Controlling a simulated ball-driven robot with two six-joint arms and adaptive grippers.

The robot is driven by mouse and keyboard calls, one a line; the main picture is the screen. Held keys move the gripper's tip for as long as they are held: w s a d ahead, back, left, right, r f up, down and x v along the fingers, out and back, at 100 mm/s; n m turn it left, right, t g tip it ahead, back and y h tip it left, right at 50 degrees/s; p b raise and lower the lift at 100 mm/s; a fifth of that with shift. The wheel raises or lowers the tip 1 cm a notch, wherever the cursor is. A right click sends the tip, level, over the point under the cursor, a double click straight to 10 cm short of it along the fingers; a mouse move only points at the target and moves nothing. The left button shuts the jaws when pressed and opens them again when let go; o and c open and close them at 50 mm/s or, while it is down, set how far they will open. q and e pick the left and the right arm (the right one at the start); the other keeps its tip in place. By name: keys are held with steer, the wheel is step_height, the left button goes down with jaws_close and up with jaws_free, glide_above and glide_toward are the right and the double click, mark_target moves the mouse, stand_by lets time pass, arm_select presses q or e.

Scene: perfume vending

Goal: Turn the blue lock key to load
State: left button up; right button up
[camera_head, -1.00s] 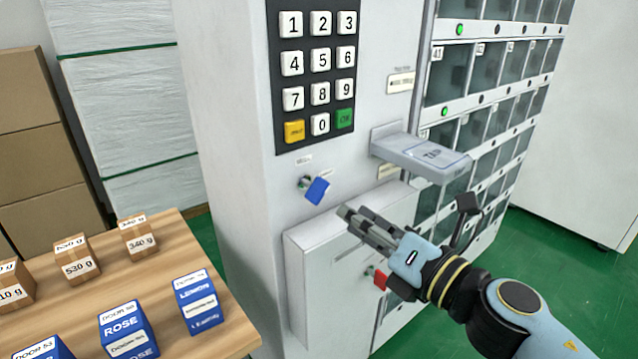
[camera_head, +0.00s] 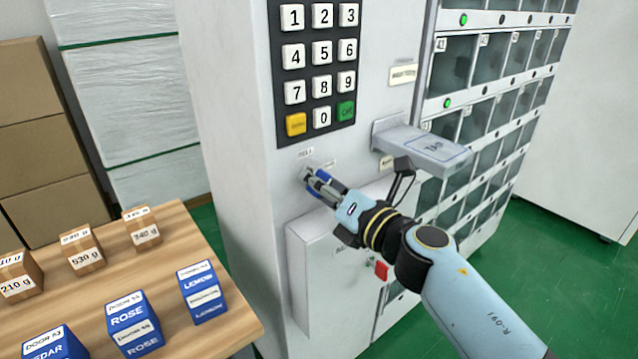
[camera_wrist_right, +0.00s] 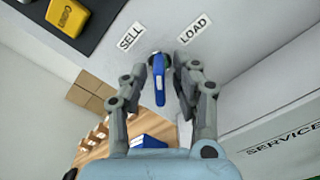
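The blue lock key (camera_head: 324,175) sits in its lock on the front of the white machine (camera_head: 235,130), below the keypad. In the right wrist view the key (camera_wrist_right: 159,80) stands between the two fingers, below the SELL label (camera_wrist_right: 130,36) and the LOAD label (camera_wrist_right: 192,30). It points roughly midway between the labels. My right gripper (camera_head: 314,182) reaches the key from the lower right. In the right wrist view its fingers (camera_wrist_right: 156,82) are on both sides of the key, with a visible gap on each side. My left gripper is not in view.
A keypad (camera_head: 320,70) is above the lock, and a grey shelf (camera_head: 425,147) juts out to the right. A service panel with a red key (camera_head: 381,270) is below. A wooden table (camera_head: 185,245) holding blue boxes and small cartons stands at left.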

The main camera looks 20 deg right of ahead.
jaws_close()
steer(key=m+p, duration=0.3)
steer(key=m, duration=0.2)
steer(key=shift+r, duration=0.1)
steer(key=m+p, duration=0.2)
steer(key=shift+m, duration=0.4)
steer(key=shift+m+p, duration=0.35)
steer(key=shift+m, duration=0.25)
steer(key=shift+f, duration=0.2)
steer(key=shift+o, duration=0.9)
jaws_free()
steer(key=shift+r, duration=0.1)
